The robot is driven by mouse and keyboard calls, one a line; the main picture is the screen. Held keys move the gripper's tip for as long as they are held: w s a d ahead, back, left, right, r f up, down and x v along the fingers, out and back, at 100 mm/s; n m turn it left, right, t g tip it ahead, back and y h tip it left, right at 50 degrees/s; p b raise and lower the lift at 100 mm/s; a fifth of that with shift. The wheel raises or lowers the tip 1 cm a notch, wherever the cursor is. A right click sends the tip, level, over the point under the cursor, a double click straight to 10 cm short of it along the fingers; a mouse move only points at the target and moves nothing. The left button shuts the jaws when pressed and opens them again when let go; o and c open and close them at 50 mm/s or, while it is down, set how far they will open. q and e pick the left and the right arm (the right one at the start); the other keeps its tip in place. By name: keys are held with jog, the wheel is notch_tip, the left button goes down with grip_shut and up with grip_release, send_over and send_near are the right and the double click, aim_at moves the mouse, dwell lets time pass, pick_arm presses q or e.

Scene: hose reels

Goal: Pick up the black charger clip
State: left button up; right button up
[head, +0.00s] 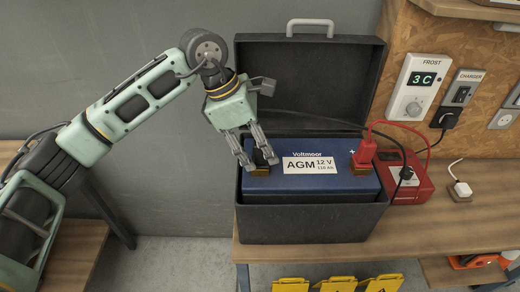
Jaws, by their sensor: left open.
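The black charger clip (262,158) shows as a dark shape at the left terminal of the blue battery (325,186), mostly hidden by my left gripper. My left gripper (258,163) points down over that terminal, open, with its fingers around or beside the clip; I cannot tell whether they touch it. A black cable runs from behind the gripper to the right across the open case. The red clip (364,152) is on the right terminal, marked plus. My right gripper is out of view.
The battery sits in an open black case (310,222) on a wooden bench (450,222), its lid raised behind. A red charger (412,186) with cables stands right of it. A white plug (461,189) lies farther right. Wall sockets and a thermostat (413,86) are behind.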

pick_arm(q)
jog(key=shift+d+f, duration=0.2)
jog(key=shift+f, duration=0.35)
grip_shut()
jog(key=shift+r, duration=0.15)
